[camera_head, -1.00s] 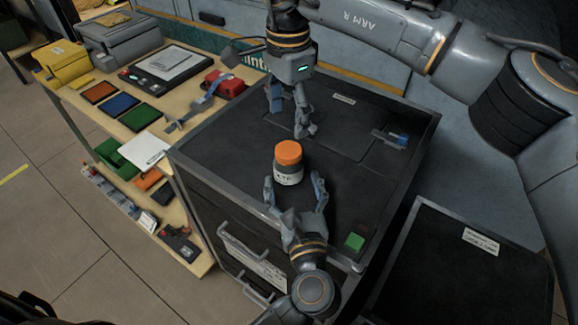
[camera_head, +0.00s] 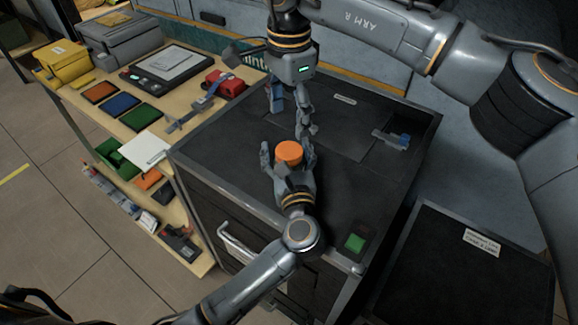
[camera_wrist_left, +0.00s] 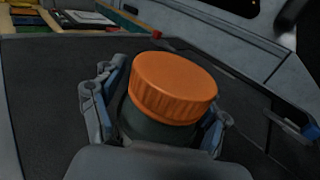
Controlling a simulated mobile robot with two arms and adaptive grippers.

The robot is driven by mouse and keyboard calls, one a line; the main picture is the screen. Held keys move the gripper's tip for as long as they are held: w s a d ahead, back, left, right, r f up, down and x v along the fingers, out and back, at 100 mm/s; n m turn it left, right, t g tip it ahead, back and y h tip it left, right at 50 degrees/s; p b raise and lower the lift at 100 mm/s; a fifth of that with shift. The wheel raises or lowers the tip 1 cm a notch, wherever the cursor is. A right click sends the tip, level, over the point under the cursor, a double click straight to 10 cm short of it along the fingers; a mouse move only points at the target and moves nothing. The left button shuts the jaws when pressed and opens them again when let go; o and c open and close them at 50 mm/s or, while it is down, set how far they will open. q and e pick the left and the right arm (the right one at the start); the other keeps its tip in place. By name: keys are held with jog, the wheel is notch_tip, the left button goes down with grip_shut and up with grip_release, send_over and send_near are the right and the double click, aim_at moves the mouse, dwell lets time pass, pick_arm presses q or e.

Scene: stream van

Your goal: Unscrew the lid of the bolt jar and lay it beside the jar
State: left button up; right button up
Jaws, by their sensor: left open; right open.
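The bolt jar stands upright on the dark top of the cabinet (camera_head: 225,145). Its orange ribbed lid (camera_head: 289,152) is on it and also shows large in the left wrist view (camera_wrist_left: 174,85). The dark jar body (camera_wrist_left: 150,128) shows below the lid there; in the head view my left gripper mostly hides it. My left gripper (camera_head: 288,160) is open, with its fingers on both sides of the jar body below the lid. My right gripper (camera_head: 291,125) is open and empty, pointing down just behind the jar.
A blue-grey clamp-like tool (camera_head: 391,139) lies at the right rear. The workbench at left holds coloured trays (camera_head: 120,106) and a red item (camera_head: 226,81). The cabinet top left of the jar is clear.

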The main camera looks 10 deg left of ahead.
pick_arm(q)
grip_shut()
dwell(0.4)
